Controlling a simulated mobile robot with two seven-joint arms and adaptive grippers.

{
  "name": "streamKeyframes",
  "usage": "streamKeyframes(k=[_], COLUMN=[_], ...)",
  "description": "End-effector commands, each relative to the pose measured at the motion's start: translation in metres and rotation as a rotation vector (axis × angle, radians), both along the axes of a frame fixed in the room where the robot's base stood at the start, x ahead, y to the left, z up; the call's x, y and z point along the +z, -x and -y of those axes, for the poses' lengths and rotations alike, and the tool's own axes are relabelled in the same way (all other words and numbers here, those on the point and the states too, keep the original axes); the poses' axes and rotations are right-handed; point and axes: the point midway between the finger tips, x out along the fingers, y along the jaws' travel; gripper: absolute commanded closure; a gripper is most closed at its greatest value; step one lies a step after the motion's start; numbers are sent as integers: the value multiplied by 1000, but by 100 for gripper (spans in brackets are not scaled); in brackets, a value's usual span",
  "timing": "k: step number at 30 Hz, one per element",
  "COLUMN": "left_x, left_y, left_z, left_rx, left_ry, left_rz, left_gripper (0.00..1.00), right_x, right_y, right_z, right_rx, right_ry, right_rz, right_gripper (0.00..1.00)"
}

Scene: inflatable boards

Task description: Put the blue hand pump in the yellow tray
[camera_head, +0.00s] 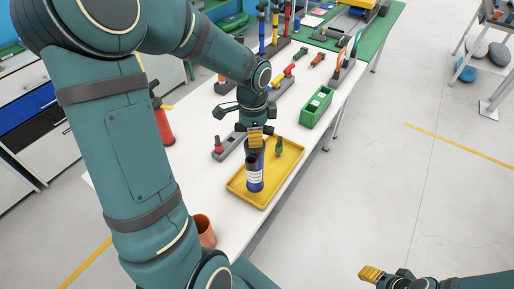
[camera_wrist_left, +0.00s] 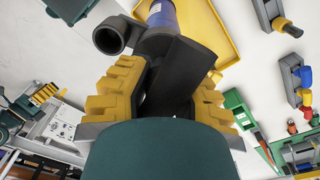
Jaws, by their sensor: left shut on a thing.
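The blue hand pump (camera_head: 255,177) has a blue body with a pale label and a dark top. My left gripper (camera_head: 255,135) is shut on the pump's dark upper part. In the left wrist view the yellow finger pads (camera_wrist_left: 165,95) close around the pump's black part (camera_wrist_left: 172,75). The pump is upright over the yellow tray (camera_head: 240,191); I cannot tell whether its base touches the tray. The tray also shows in the left wrist view (camera_wrist_left: 222,32). My right gripper (camera_head: 371,274) is at the bottom right of the head view, away from the table.
A green-handled tool (camera_head: 279,147) is at the tray's far side. A grey holder (camera_head: 228,147) is left of it, and a green box (camera_head: 317,107) stands beyond. An orange cup (camera_head: 205,231) and a red pump-like object (camera_head: 164,126) are to the left.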

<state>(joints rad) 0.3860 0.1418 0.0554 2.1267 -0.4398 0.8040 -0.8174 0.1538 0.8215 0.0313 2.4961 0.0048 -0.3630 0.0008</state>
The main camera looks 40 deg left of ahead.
Motion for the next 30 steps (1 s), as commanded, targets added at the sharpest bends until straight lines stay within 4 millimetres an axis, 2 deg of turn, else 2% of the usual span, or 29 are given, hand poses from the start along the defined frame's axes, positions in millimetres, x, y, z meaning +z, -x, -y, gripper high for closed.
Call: streamKeyframes(k=[5, 12, 22, 23, 24, 25, 30], left_x=[-12, -41, -44, -44, -43, -43, -43], left_y=[0, 0, 0, 0, 0, 0, 0], left_z=[0, 0, 0, 0, 0, 0, 0], left_rx=[1, 1, 0, 0, 0, 0, 0], left_ry=[1, 1, 0, 0, 0, 0, 0], left_rz=[1, -1, 1, 1, 1, 1, 1], left_gripper=[100, 100, 100, 70, 56, 52, 52], right_x=[-1, -5, -6, -6, -6, -6, -6], right_y=[0, 0, 0, 0, 0, 0, 0], right_z=[0, 0, 0, 0, 0, 0, 0], right_rx=[0, 0, 0, 0, 0, 0, 0], right_ry=[0, 1, 1, 1, 1, 1, 1], right_rz=[0, 0, 0, 0, 0, 0, 0], right_gripper=[53, 53, 53, 53, 53, 53, 53])
